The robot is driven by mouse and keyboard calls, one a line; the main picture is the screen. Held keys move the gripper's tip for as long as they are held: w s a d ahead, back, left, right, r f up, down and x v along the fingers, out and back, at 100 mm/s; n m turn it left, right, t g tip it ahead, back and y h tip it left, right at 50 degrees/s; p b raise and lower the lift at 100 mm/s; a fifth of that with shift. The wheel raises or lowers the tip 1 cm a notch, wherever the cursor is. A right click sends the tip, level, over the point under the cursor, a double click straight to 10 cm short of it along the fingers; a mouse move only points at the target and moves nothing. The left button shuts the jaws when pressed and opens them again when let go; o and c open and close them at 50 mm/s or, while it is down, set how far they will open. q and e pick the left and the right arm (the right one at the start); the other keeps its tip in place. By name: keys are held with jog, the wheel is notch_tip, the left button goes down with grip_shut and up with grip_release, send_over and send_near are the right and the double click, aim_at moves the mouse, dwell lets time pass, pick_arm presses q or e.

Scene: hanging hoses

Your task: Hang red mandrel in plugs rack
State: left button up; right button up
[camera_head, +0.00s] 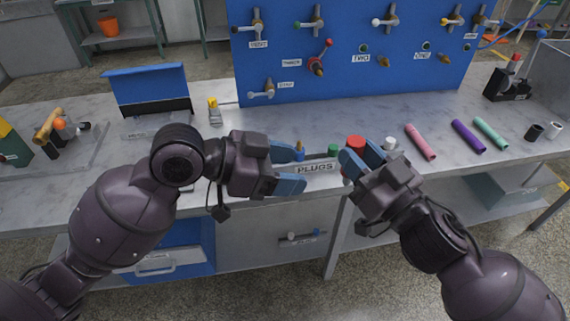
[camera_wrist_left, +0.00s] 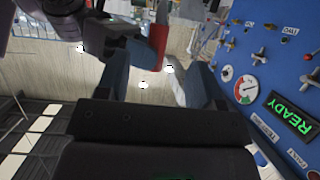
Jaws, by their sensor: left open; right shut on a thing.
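The red mandrel (camera_head: 356,142) is in my right gripper (camera_head: 361,156), which is shut on it at the right end of the plugs rack (camera_head: 314,168). Its red top shows above the fingers; its lower part is mostly hidden, so I cannot tell whether it touches the rack. In the left wrist view the red mandrel (camera_wrist_left: 158,43) shows as a red cylinder beside my right gripper. My left gripper (camera_head: 298,168) is open and empty, at the left end of the rack. A green plug (camera_head: 334,150) and an orange-topped plug (camera_head: 299,148) stand by the rack.
A white plug (camera_head: 389,143) stands right of my right gripper. Pink (camera_head: 420,142), purple (camera_head: 468,136) and teal (camera_head: 491,133) cylinders lie on the bench. A blue panel (camera_head: 350,75) with valves stands behind. Bench space between panel and rack is mostly clear.

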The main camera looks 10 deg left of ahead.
aim_at(345, 175)
pick_arm(q)
jog(key=x, duration=1.1)
jog(key=shift+w+d+f, duration=0.15)
jog(key=shift+d, duration=0.15)
jog(key=c, duration=0.9)
jog(key=shift+c, duration=1.1)
pick_arm(e)
jog(key=o, duration=1)
jog(key=shift+o, duration=0.2)
jog(key=shift+s+a, duration=0.1)
jog(key=shift+s, duration=0.1)
